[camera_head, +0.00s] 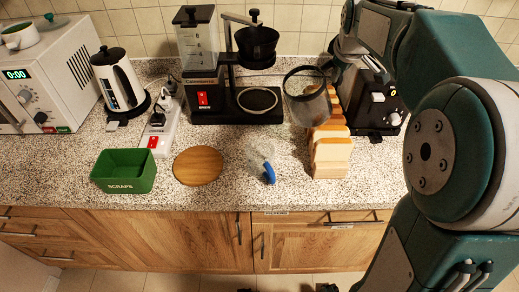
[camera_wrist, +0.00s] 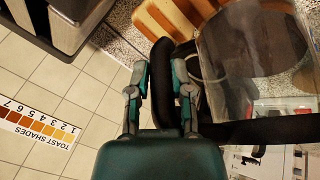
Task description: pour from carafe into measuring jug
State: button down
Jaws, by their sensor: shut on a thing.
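The glass carafe (camera_head: 307,104) with a dark rim is held in the air above the counter, right of the coffee maker and behind the bread. It looks slightly tilted. In the wrist view its clear body (camera_wrist: 245,60) fills the right side. My gripper (camera_wrist: 160,78) is shut on the carafe's black handle; in the head view my arm largely hides the gripper. The measuring jug (camera_head: 259,158), clear with a blue handle, stands on the counter at front centre, lower and left of the carafe, apart from it. I cannot tell how much liquid either holds.
The coffee maker (camera_head: 205,88) stands at the back. A round wooden board (camera_head: 198,166), green scraps bin (camera_head: 124,172), power strip (camera_head: 163,130) and kettle (camera_head: 118,82) lie left.

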aim_at(326, 64)
jog(key=shift+s+a+r+t+h, duration=0.3)
jog(key=shift+a+r+t+h, duration=0.1)
jog(key=shift+a+r+h, duration=0.3)
jog(key=shift+s+a+r+n+t+h, duration=0.25)
jog(key=shift+a+r+h, duration=0.1)
jog(key=shift+a, duration=0.15)
jog(key=shift+s+a+r+n+t+h, duration=0.15)
jog(key=shift+s+a+r+h, duration=0.1)
jog(key=shift+a+r, duration=0.15)
jog(key=shift+s+a+r+t+h+p, duration=0.4)
jog(key=shift+a+t+h+p, duration=0.1)
jog(key=shift+a+h, duration=0.15)
jog(key=shift+s+a+r+n+t+h+p, duration=0.15)
jog(key=shift+s+a+n+t+h+p, duration=0.2)
jog(key=shift+a+h, duration=0.2)
jog(key=shift+s+a+r+n+t+h+p, duration=0.15)
jog(key=shift+a+n+t+h+p, duration=0.15)
jog(key=shift+a+t+h, duration=0.25)
jog(key=shift+s+a+r+t+h+p, duration=0.1)
jog(key=shift+s+a+t+h+p, duration=0.15)
jog(key=shift+a+h+p, duration=0.4)
jog(key=shift+s+a+r+t+h+p, duration=0.15)
jog(key=shift+s+t+h+p, duration=0.1)
jog(key=shift+p, duration=0.65)
jog(key=shift+s+a+f+n+p, duration=0.15)
jog(key=shift+s+a+n+p, duration=0.1)
jog(key=shift+a+p, duration=0.4)
